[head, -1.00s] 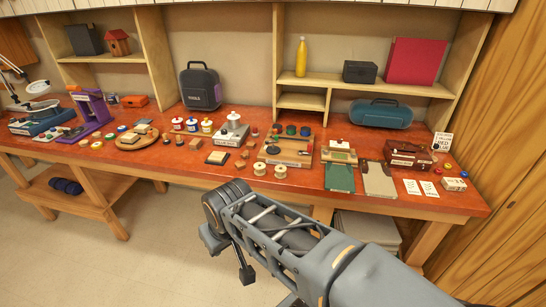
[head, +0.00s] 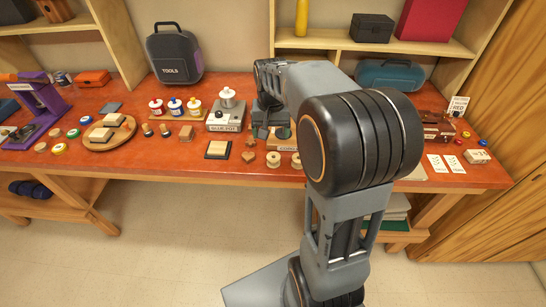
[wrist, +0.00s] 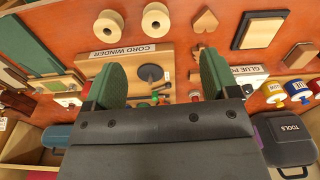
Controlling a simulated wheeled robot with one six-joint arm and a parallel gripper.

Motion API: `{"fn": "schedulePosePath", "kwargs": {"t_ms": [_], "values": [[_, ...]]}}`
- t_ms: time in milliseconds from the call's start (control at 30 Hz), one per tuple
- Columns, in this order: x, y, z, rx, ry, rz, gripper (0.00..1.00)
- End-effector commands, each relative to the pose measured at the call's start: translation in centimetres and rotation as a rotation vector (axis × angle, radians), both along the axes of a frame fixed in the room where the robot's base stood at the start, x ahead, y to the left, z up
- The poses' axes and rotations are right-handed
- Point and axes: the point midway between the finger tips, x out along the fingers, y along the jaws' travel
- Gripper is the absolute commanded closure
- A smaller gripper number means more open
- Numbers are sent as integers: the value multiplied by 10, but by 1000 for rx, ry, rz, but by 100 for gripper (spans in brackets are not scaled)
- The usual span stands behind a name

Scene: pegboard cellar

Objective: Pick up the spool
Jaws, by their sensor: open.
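Two pale wooden spools stand side by side on the red bench top: one spool (head: 273,159) and a second spool (head: 296,161) to its right. In the wrist view they show near the top edge, one (wrist: 156,17) beside the other (wrist: 108,26), each with a dark centre hole. My gripper (wrist: 160,78) is open, with green pads apart and nothing held between them. It is over the cord winder board (wrist: 125,66), just off the spools. In the head view my arm partly covers the gripper and the board.
A wooden heart (wrist: 205,19) and a black-edged block (wrist: 258,31) lie near the spools. The glue pot stand (head: 224,120) and capped jars (head: 175,107) stand to the left. A tools case (head: 174,53) is behind. The shelf (head: 375,43) rises close behind my arm.

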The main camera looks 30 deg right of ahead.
Motion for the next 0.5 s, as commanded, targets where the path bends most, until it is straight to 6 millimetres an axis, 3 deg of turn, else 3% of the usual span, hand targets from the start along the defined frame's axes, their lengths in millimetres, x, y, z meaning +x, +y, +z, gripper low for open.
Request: {"fn": "schedulePosePath", "kwargs": {"t_ms": [167, 500], "values": [[17, -15, -13, 9, 41, -61, 19], [19, -16, -71, 11, 48, -68, 19]]}}
